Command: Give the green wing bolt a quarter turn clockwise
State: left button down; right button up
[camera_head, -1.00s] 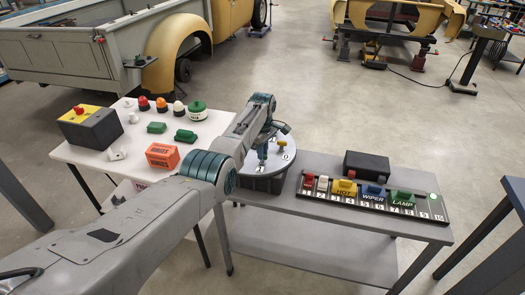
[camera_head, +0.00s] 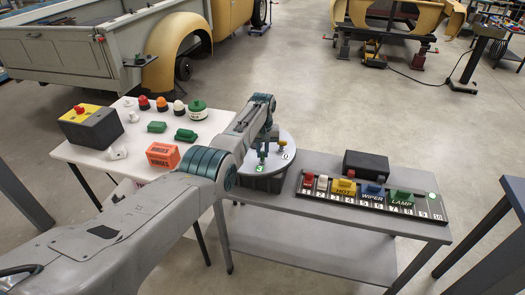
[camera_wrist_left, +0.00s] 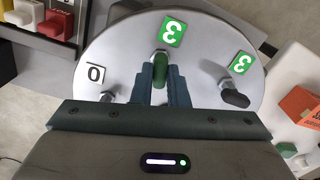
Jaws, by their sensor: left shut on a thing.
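The green wing bolt (camera_wrist_left: 161,64) stands on the round grey disc (camera_wrist_left: 207,38), beside a green plate marked 3 (camera_wrist_left: 172,29). In the wrist view my left gripper (camera_wrist_left: 161,80) is shut on the bolt, with a teal finger on each side of its wing. In the head view my left gripper (camera_head: 263,152) reaches down to the disc from above and mostly hides the bolt. My right gripper is not in view.
A labelled switch strip (camera_head: 438,217) and a black box (camera_head: 366,164) are to the right. A white table (camera_head: 84,152) holds several parts.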

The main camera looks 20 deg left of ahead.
aim_at(263, 154)
pick_arm(q)
jog(key=shift+m, duration=1.1)
jog(key=c, duration=1.4)
grip_release()
jog(key=shift+c, duration=0.2)
jog(key=shift+r, duration=0.1)
jog(key=shift+r, duration=0.3)
notch_tip(263, 154, up, 10)
jog(key=b, duration=0.2)
